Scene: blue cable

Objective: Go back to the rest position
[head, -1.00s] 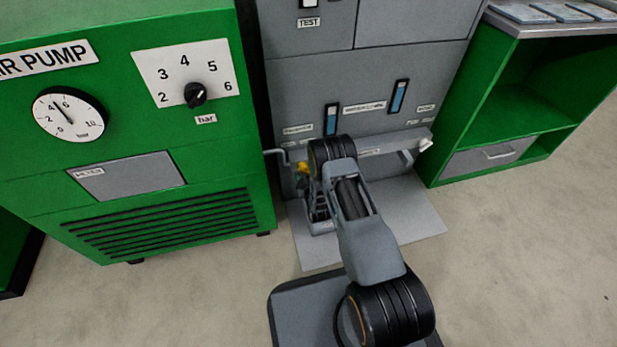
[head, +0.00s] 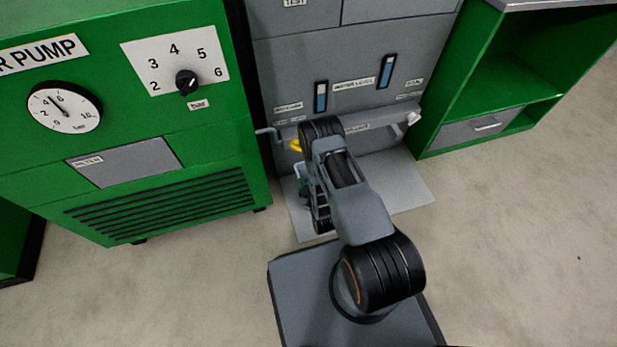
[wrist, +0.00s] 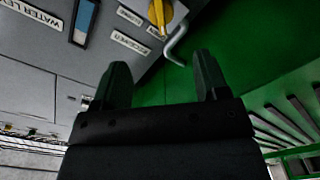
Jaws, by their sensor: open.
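My gripper (wrist: 162,88) shows in the wrist view with its two dark fingers apart and nothing between them. In that view a yellow handle (wrist: 160,14) and a bent grey spout (wrist: 176,45) lie beyond the fingertips, apart from them. In the head view my arm reaches over the floor plate towards the grey cabinet (head: 290,72), and the gripper itself is mostly hidden behind the arm links. The yellow handle (head: 296,145) shows just left of my arm there. No blue cable shows in either view.
A green air pump (head: 190,120) with a gauge and a dial stands at the left. A green shelf unit (head: 470,120) with a grey drawer stands at the right. A light plate (head: 400,190) lies on the floor before the cabinet. The floor at the right is clear.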

